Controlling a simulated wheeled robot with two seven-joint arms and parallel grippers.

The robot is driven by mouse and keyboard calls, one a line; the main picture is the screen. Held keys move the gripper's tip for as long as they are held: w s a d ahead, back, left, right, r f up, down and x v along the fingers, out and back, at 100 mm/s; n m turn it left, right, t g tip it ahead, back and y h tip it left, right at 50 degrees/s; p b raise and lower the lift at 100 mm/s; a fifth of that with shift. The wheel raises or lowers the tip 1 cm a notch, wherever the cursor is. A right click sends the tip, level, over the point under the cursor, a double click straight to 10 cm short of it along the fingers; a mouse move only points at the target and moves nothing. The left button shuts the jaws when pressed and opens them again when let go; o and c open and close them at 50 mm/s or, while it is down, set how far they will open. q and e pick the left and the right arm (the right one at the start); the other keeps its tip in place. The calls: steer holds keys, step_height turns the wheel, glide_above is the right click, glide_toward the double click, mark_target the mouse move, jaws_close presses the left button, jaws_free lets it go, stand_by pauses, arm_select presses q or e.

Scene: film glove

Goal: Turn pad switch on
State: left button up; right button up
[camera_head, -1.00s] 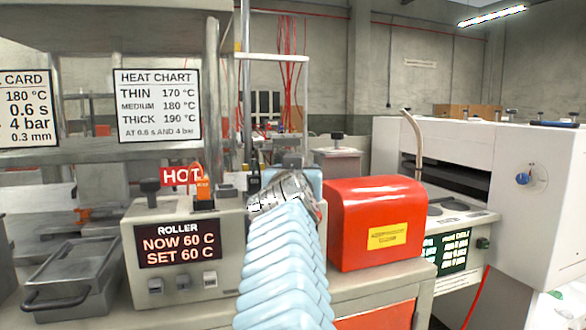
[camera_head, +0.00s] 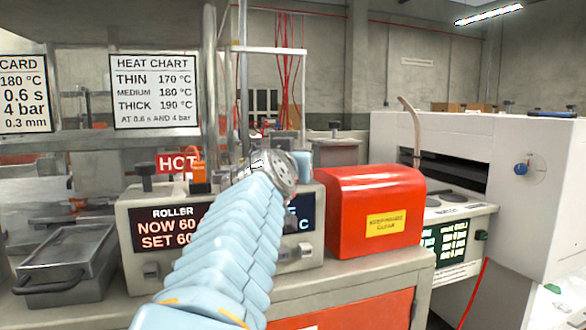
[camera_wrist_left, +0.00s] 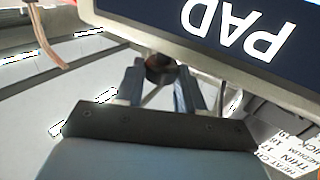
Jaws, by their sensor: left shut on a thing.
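In the left wrist view, a dark panel with the white word PAD (camera_wrist_left: 235,25) shows upside down across the top. Just below its edge, a dark round knob-like part (camera_wrist_left: 160,68) sits between the two fingers of my left gripper (camera_wrist_left: 159,80), which is shut on it. Whether this part is turned on or off cannot be told. In the head view my left arm (camera_head: 232,235) reaches in from below, with its wrist (camera_head: 275,170) above the control box. The fingers are hidden there. The arm partly covers a second dark display (camera_head: 305,213). My right gripper is not in view.
The ROLLER display (camera_head: 165,228) stands left of my arm, with a HOT sign (camera_head: 177,163) above. A red box (camera_head: 375,210) stands close on the right. A metal tray (camera_head: 70,262) is at left. A white machine (camera_head: 500,170) stands at far right.

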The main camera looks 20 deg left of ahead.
arm_select(q)
steer(key=o, duration=1)
steer(key=shift+s, duration=0.1)
steer(key=s, duration=0.4)
steer(key=s+b, duration=0.1)
steer(key=s, duration=0.4)
steer(key=s+d+b, duration=0.1)
steer(key=s, duration=0.3)
steer(key=shift+s, duration=0.35)
